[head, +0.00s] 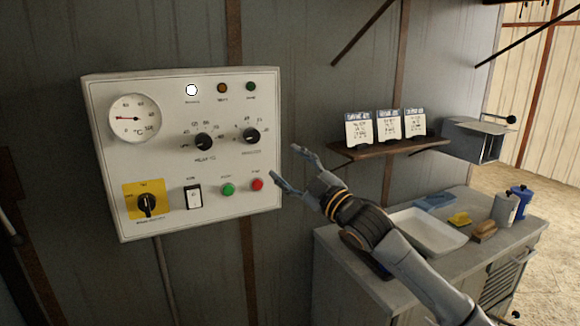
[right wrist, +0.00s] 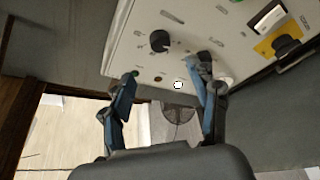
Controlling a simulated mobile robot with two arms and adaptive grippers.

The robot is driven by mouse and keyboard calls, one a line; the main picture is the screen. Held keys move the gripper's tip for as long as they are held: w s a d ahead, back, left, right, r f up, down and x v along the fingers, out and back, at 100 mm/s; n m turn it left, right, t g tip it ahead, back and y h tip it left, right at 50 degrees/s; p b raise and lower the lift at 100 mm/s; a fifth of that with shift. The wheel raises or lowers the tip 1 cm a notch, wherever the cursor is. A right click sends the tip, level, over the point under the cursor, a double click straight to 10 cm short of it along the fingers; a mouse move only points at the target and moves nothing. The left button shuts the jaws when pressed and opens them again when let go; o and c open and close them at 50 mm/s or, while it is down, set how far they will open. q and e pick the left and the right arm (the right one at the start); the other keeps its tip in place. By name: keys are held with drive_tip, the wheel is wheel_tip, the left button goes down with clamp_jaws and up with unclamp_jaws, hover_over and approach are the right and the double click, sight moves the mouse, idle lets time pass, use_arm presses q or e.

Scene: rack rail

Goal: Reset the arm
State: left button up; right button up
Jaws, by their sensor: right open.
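My right gripper (head: 284,162) is open and empty, just right of the white control panel (head: 100,165) on the wall, fingers pointing up and left. In the right wrist view its two blue-grey fingers (right wrist: 168,82) are spread, with the panel (right wrist: 125,45) beyond them. One black knob (right wrist: 160,41) shows between the fingers; the right finger partly covers another. I cannot tell whether a finger touches the panel. My left gripper is not in view.
The panel has a dial gauge (head: 135,117), two knobs, a yellow rotary switch (head: 145,200), a rocker switch (head: 193,196), a green button (head: 228,190) and a red button (head: 257,184). A shelf with cards (head: 387,127) and a bench with a white tray (head: 428,232) stand right.

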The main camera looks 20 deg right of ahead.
drive_tip(key=shift+f+h, duration=0.1)
drive_tip(key=shift+h, duration=0.2)
drive_tip(key=w+d+f+m+g+h, duration=0.2)
drive_tip(key=d+f+m, duration=0.1)
drive_tip(key=f, duration=1.1)
drive_tip(key=w+d+f+m+g+h, duration=0.1)
drive_tip(key=d+f+m+g+h, duration=0.15)
drive_tip(key=f, duration=1.25)
drive_tip(key=s+f+m+g+h, duration=0.15)
drive_tip(key=s+f, duration=0.25)
drive_tip(key=f, duration=0.6)
drive_tip(key=s+f+m+g, duration=0.15)
drive_tip(key=s+f, duration=0.25)
drive_tip(key=f, duration=0.5)
drive_tip(key=s+f+g, duration=0.2)
drive_tip(key=s+f, duration=0.3)
drive_tip(key=f, duration=0.5)
drive_tip(key=s+a+f+m+g, duration=0.25)
drive_tip(key=s+f+g, duration=0.25)
drive_tip(key=s+f, duration=1.75)
drive_tip(key=s+a+f+g, duration=0.1)
drive_tip(key=s+a, duration=0.1)
drive_tip(key=s, duration=0.7)
drive_tip(key=s+a+f+g, duration=0.2)
drive_tip(key=s, duration=0.6)
drive_tip(key=s+a+f+g, duration=0.1)
drive_tip(key=s+a+f, duration=0.1)
drive_tip(key=s, duration=0.7)
drive_tip(key=shift+s+a, duration=0.3)
drive_tip(key=shift+s, duration=0.05)
